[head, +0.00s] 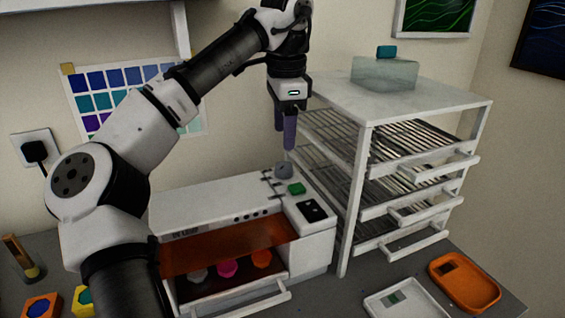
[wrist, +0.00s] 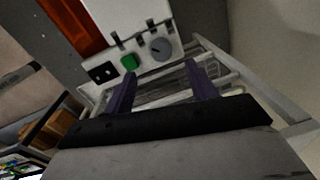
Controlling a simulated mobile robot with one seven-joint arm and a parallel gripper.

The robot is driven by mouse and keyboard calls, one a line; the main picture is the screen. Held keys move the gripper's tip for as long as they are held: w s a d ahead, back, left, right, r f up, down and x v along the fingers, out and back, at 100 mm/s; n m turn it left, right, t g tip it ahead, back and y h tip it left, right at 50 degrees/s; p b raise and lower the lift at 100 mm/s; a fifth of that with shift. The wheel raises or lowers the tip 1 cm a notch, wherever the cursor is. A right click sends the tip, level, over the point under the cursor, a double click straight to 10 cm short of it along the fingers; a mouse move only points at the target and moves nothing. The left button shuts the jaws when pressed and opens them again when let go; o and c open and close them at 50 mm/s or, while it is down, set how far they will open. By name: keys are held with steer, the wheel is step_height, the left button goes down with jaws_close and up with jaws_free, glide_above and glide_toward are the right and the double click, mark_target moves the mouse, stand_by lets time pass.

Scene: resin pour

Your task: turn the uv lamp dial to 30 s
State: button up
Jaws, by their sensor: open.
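The white UV lamp box (head: 180,211) stands on the grey bench, with an orange window and a drawer at its front. Its round grey dial (head: 283,171) is on the top near the back right; tick marks lie beside it. The dial also shows in the wrist view (wrist: 161,48), with a dark pointer line on its face; I cannot read the setting. A green button (head: 296,188) sits in front of the dial. My gripper (head: 285,140) is open and empty, pointing down above the dial and apart from it. Its two purple fingers show in the wrist view (wrist: 158,82).
A white rack (head: 355,200) with wire shelves stands close right of the lamp, with a clear box (head: 385,74) on top. An orange tray (head: 482,305) and a white tray (head: 375,306) lie at the front right. Colored pieces sit in the lamp's drawer.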

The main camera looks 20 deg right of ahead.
mark_target(283, 165)
steer(key=f, duration=0.8)
steer(key=shift+w, duration=0.35)
steer(key=c, duration=1)
